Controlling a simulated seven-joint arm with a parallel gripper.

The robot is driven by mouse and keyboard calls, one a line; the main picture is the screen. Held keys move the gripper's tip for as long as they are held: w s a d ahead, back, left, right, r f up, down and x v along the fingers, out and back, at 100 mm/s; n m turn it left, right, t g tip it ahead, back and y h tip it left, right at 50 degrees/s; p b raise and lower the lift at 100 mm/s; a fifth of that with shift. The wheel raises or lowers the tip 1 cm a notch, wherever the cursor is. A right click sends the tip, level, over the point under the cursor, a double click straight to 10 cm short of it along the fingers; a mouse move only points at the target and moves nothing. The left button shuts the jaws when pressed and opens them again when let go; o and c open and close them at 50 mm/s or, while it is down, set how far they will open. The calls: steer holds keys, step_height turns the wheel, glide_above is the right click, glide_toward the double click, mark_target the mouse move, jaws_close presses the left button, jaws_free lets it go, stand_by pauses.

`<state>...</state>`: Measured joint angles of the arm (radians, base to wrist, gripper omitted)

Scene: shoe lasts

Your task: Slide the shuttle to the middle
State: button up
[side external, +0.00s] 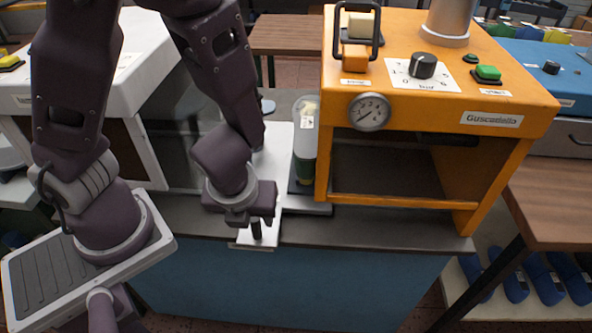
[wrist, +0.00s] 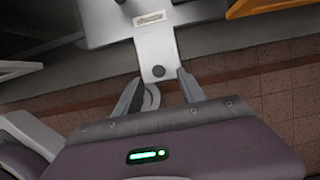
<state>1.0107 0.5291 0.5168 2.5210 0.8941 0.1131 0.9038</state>
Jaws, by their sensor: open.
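The shuttle appears as a pale, narrow plate (side external: 268,165) running out over the front edge of the blue-fronted bench, left of the orange machine. In the wrist view its white tongue (wrist: 155,48) carries a small label and a dark round spot near its end. My gripper (side external: 255,222) is at the front end of the plate, above or beside it; a short dark peg-like part shows there, and I cannot tell whether it is a finger or a knob. In the wrist view my gripper (wrist: 160,90) is open, its fingers apart just short of the tongue's end. A pale curved piece shows between them.
The orange machine (side external: 490,90), with a gauge and dial, stands close on the right of the plate. A clear upright tube (side external: 304,140) stands between them. A white machine (side external: 150,60) is on the left. Open floor (wrist: 270,95) lies in front of the bench.

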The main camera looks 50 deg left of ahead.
steer(key=shift+r, duration=0.2)
steer(key=shift+s+d, duration=0.1)
steer(key=shift+s, duration=0.05)
steer(key=s+d, duration=0.4)
steer(key=w+a+r+n+t+h, duration=0.1)
steer(key=a+r+n, duration=0.2)
steer(key=r+n, duration=0.55)
steer(key=w+a+r+n+h, duration=0.1)
steer(key=a+r+n, duration=0.3)
steer(key=r+n, duration=0.45)
steer(key=s+r+n+t, duration=0.1)
steer(key=s+r+n, duration=0.3)
steer(key=n, duration=0.6)
steer(key=shift+a+r+t+h, duration=0.4)
steer(key=shift+a+r, duration=0.05)
steer(key=shift+r, duration=0.1)
